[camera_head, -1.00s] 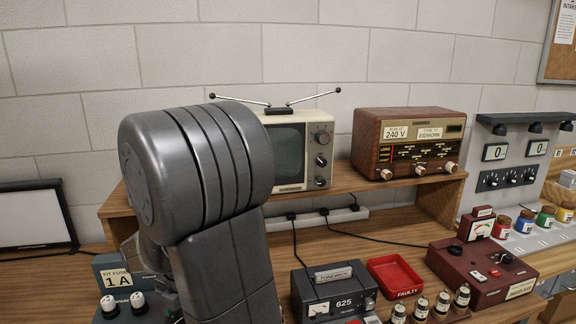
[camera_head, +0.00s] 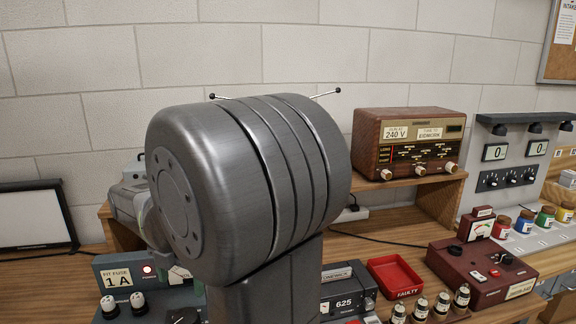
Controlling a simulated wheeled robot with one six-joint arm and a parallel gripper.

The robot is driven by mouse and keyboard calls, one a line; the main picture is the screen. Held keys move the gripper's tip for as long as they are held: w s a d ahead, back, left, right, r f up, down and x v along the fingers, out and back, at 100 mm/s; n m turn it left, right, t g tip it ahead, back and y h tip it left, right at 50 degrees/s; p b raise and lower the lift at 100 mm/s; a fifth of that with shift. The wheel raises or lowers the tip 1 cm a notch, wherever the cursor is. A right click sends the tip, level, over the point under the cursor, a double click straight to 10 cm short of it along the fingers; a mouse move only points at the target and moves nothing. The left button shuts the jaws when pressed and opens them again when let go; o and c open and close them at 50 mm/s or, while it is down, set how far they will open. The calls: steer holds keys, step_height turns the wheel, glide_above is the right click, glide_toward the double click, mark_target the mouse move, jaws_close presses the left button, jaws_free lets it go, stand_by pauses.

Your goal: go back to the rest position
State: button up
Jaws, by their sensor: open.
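My own arm fills the middle of the head view, with a large grey joint in front. More of my arm shows behind it at the left, above the bench. My gripper is not visible, so its jaws cannot be seen. The arm hides the small television on the shelf except for its two antenna tips. It also covers part of the grey tester marked 625 (camera_head: 345,300).
A wooden radio (camera_head: 408,143) stands on the shelf at right. A fuse unit (camera_head: 119,264) with a red lamp is at lower left. A red tray marked faulty (camera_head: 394,276), several fuses and a maroon tester (camera_head: 482,272) occupy the bench. A dark-framed panel (camera_head: 36,216) leans at far left.

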mark_target(185, 316)
steer(key=f, duration=1.1)
steer(key=shift+w+a+f, duration=0.1)
steer(key=shift+a+f, duration=0.1)
steer(key=shift+a, duration=0.15)
steer(key=shift+r+m, duration=0.15)
steer(key=shift+m, duration=1.05)
steer(key=m, duration=0.2)
steer(key=shift+m, duration=0.3)
steer(key=m, duration=0.6)
steer(key=shift+a+t+h, duration=0.1)
steer(key=shift+t+h, duration=0.2)
steer(key=m+b, duration=0.1)
steer(key=m, duration=0.9)
steer(key=shift+a+m+h+b, duration=0.1)
steer(key=shift+m+h+b, duration=0.2)
steer(key=shift+m, duration=0.1)
